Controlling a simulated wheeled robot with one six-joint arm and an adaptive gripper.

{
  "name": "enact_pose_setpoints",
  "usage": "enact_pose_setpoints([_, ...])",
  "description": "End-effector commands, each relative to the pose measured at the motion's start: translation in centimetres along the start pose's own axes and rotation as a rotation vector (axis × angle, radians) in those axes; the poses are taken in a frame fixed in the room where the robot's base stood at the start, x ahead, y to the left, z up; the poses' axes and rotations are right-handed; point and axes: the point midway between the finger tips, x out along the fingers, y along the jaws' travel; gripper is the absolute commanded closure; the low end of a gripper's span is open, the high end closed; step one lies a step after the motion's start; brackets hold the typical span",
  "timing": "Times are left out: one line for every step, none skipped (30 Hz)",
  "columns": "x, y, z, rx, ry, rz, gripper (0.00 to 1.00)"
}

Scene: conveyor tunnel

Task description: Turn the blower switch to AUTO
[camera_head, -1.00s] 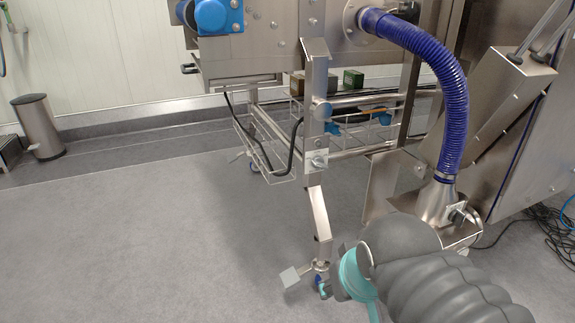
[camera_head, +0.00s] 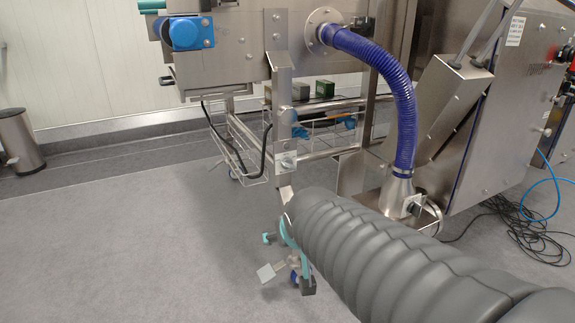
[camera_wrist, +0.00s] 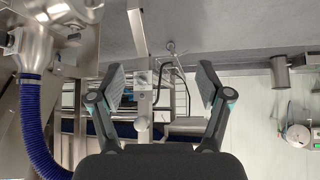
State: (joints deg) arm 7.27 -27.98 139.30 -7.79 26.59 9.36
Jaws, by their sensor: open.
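The ribbed blue hose (camera_head: 402,105) ends in a steel blower housing (camera_head: 399,190) at the machine's lower right. A small dark-fronted fitting (camera_head: 413,205) sits on this housing; I cannot tell if it is the blower switch, and no AUTO marking is readable. In the wrist view the hose (camera_wrist: 32,125) and the housing (camera_wrist: 35,45) are at the left, outside my fingers. My gripper (camera_wrist: 160,73) is open and empty, fingers spread wide. In the head view my gripper (camera_head: 287,262) is low, left of the housing, partly hidden by my arm.
A steel machine leg (camera_head: 282,105) shows between my fingers, beyond them, in the wrist view. A wire basket (camera_head: 240,150) hangs behind it. A steel cabinet (camera_head: 505,110) and loose black cables (camera_head: 525,235) are at right. The floor (camera_head: 110,240) at left is clear.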

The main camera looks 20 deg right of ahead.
Motion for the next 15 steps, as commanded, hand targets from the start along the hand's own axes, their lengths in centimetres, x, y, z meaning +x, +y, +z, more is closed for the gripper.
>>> enact_pose_setpoints([1.6,0.9,-1.9,0.024,0.037,0.017,0.23])
enact_pose_setpoints([2.5,1.3,-3.0,0.037,0.065,0.022,0.23])
enact_pose_setpoints([3.6,1.9,-4.4,0.053,0.102,0.028,0.23])
enact_pose_setpoints([4.5,2.3,-5.5,0.066,0.132,0.030,0.23])
enact_pose_setpoints([5.3,2.7,-6.5,0.076,0.160,0.032,0.23])
enact_pose_setpoints([6.4,3.3,-7.7,0.091,0.196,0.030,0.23])
enact_pose_setpoints([7.3,3.6,-8.6,0.102,0.223,0.027,0.23])
enact_pose_setpoints([8.1,4.0,-9.5,0.111,0.250,0.023,0.23])
enact_pose_setpoints([9.2,4.6,-10.5,0.125,0.285,0.016,0.23])
enact_pose_setpoints([10.0,5.0,-11.2,0.136,0.311,0.008,0.23])
enact_pose_setpoints([10.8,5.5,-11.9,0.146,0.337,0.000,0.23])
enact_pose_setpoints([11.9,6.0,-12.8,0.160,0.371,-0.015,0.23])
enact_pose_setpoints([12.7,6.4,-13.3,0.170,0.394,-0.027,0.23])
enact_pose_setpoints([13.5,6.8,-13.8,0.182,0.419,-0.041,0.23])
enact_pose_setpoints([14.5,7.3,-14.4,0.196,0.450,-0.061,0.23])
